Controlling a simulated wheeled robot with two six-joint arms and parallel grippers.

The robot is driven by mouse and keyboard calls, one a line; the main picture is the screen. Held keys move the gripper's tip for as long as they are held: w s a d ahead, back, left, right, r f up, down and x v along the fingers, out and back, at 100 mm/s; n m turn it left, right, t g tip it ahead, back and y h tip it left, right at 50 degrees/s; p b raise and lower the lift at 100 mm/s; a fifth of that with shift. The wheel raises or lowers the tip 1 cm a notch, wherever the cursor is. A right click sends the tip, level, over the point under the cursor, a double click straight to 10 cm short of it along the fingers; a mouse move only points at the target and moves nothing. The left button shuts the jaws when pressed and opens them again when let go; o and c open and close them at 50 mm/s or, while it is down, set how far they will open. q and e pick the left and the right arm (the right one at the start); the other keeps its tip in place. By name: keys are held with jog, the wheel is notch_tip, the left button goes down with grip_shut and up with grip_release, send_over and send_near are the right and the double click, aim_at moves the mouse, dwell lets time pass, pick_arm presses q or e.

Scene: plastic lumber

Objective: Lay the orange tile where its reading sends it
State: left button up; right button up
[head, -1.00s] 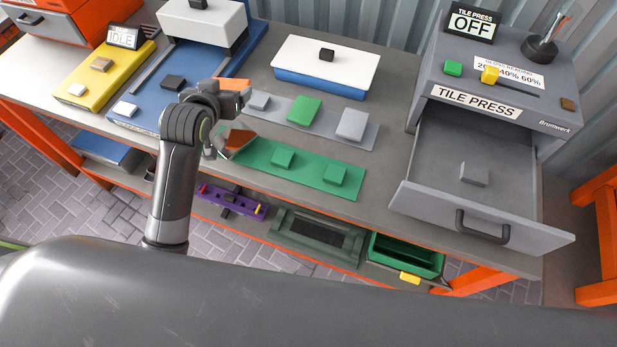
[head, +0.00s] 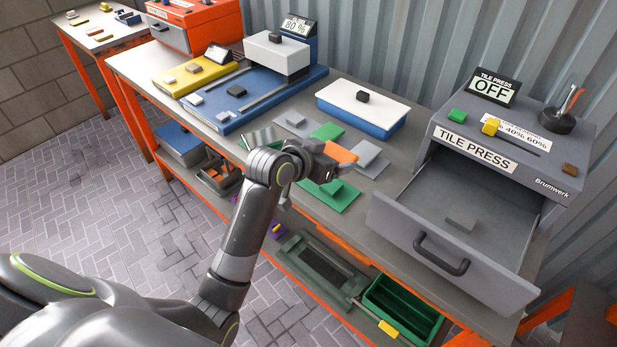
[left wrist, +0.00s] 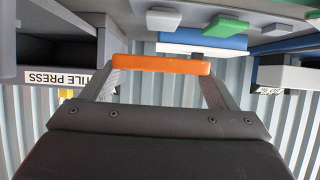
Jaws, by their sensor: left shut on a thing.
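My left gripper (head: 328,162) is shut on the orange tile (head: 341,153) and holds it in front of the grey and green strips. The left wrist view also shows the orange tile (left wrist: 160,64) across the fingertips. The grey strip (head: 350,166) carries a grey tile (head: 294,119), a green tile (head: 326,131) and another grey tile (head: 366,152). The display (head: 297,26) behind the blue device reads 80 %. My right gripper is out of view.
The tile press (head: 500,150) reads OFF, and its open drawer (head: 440,250) holds a grey block. A white-lidded blue box (head: 362,103) stands behind the strips. The blue device (head: 255,95) and yellow device (head: 195,76) stand left. A green bin (head: 400,310) sits on the lower shelf.

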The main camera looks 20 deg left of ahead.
pick_arm(q)
jog(key=f, duration=0.5)
jog(key=shift+a+f, duration=0.2)
jog(key=shift+f, duration=0.05)
notch_tip(320, 180, down, 3)
jog(key=shift+d+f, duration=0.1)
jog(key=shift+f, duration=0.15)
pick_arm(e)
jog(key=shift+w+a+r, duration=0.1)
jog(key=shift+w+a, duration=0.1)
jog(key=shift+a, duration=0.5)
pick_arm(q)
jog(key=shift+f, duration=0.2)
jog(key=o, duration=1)
jog(key=shift+r, duration=0.15)
